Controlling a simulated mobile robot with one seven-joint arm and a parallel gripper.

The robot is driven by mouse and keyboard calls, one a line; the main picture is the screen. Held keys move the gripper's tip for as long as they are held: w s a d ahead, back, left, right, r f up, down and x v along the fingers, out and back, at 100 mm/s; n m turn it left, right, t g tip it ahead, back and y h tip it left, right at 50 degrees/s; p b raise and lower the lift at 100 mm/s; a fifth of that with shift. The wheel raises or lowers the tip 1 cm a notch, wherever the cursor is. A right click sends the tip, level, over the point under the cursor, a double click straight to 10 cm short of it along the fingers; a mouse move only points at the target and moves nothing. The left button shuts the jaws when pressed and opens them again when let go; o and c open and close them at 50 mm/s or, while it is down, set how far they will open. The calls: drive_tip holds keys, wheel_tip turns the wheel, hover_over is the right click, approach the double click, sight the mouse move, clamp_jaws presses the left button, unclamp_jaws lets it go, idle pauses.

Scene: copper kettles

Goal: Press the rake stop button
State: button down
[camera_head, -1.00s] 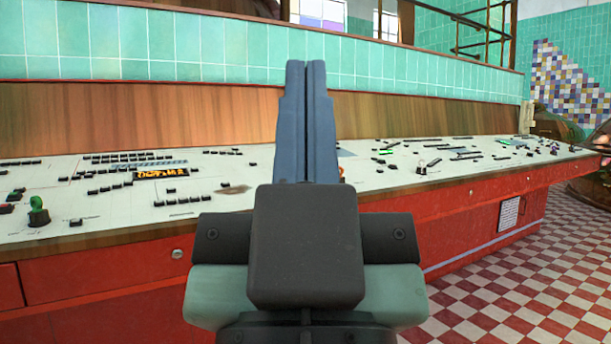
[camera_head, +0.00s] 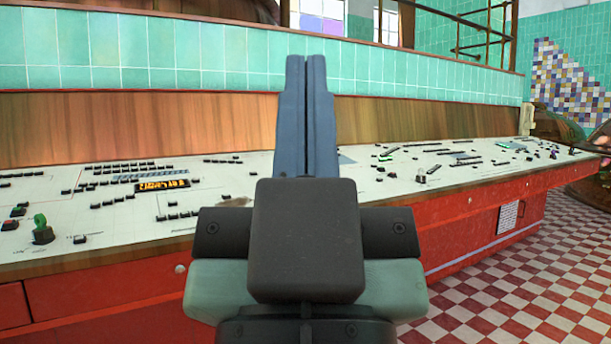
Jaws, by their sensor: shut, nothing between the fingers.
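My gripper (camera_head: 306,62) is shut and empty, its two blue-grey fingers together and pointing away from me over the control desk. The desk's pale panel (camera_head: 110,210) carries rows of small dark buttons (camera_head: 140,165) and an orange-lit display (camera_head: 162,186) on the left. A green knob (camera_head: 41,230) stands at the panel's left front. Red-topped buttons (camera_head: 12,224) sit at the left edge. I cannot tell which button is the rake stop button; the labels are too small to read. My gripper hides the middle of the panel. I cannot tell whether the fingertips touch anything.
The desk has a red front (camera_head: 110,300) and a wooden back board (camera_head: 150,128) below a green tiled wall (camera_head: 150,60). More controls (camera_head: 430,168) spread along the right of the panel. The checkered floor (camera_head: 510,280) is clear at the right.

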wheel_tip(320, 180, up, 41)
drive_tip(key=p, duration=3.8)
drive_tip(key=shift+p, duration=0.35)
